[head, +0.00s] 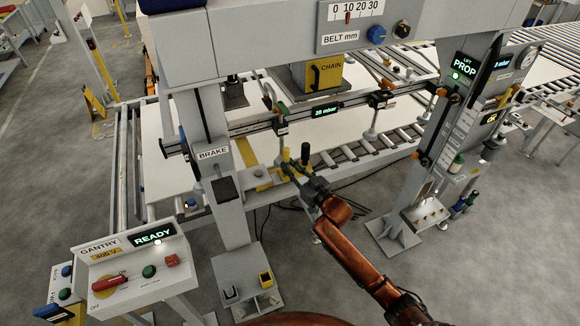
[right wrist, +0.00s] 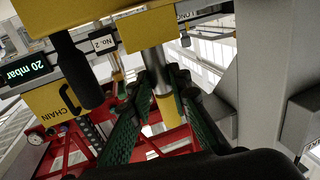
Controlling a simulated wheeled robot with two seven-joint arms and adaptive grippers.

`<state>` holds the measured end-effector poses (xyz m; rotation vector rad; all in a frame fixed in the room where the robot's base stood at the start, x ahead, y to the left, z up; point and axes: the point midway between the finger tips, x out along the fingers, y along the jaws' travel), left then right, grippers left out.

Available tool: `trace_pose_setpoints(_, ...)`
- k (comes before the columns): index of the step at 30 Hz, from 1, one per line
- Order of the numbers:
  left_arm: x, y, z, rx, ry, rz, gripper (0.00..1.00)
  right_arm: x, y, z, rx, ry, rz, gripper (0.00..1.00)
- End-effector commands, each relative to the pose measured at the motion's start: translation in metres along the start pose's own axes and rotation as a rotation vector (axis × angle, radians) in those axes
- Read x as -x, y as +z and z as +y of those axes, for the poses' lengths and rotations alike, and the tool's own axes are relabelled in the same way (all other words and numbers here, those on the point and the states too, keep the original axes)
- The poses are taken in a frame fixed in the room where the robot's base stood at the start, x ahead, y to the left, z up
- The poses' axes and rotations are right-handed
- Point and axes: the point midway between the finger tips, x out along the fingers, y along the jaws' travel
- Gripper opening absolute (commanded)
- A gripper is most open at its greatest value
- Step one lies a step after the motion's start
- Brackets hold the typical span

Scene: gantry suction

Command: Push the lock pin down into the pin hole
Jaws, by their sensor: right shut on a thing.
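The lock pin shows in the right wrist view as a bright metal shaft (right wrist: 157,72) with a yellow part above it and a yellow part below. My right gripper (right wrist: 162,98) is shut on it, with one dark green finger on each side. In the head view my right gripper (head: 292,172) is small, at the gantry's front edge, close to a yellow knob (head: 286,155) and a black handle (head: 305,152). The pin hole cannot be made out, so I cannot tell how deep the pin sits. My left gripper is not in view.
The brake post (head: 212,150) stands left of my right gripper, and the right gantry post (head: 440,130) stands to its right. A suction beam (head: 350,106) runs behind. A black handle (right wrist: 80,72) hangs left of the pin in the wrist view. A control panel (head: 130,270) reads READY.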

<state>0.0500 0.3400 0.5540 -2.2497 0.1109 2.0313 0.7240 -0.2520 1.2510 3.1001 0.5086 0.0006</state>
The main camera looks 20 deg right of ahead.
Motion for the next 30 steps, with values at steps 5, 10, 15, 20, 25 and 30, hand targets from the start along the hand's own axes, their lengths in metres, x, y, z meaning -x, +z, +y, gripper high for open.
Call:
trace_pose_setpoints(5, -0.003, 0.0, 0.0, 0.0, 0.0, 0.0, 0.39, 0.0, 0.003, 0.0, 0.001, -0.001, 0.004, 0.0)
trace_pose_setpoints(10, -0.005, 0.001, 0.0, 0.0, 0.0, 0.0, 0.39, 0.0, 0.007, 0.0, 0.0, -0.001, 0.004, 0.0)
trace_pose_setpoints(15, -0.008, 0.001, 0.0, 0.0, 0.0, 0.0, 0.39, 0.0, 0.011, 0.0, 0.0, -0.001, 0.004, 0.0)
trace_pose_setpoints(20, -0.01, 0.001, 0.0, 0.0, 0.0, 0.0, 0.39, 0.0, 0.015, 0.0, 0.0, -0.001, 0.004, 0.0)
trace_pose_setpoints(25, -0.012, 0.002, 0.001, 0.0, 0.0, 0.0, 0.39, 0.0, 0.019, 0.0, 0.0, -0.001, 0.003, 0.0)
trace_pose_setpoints(30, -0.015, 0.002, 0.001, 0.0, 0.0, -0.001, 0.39, 0.0, 0.023, 0.0, 0.0, -0.001, 0.003, 0.0)
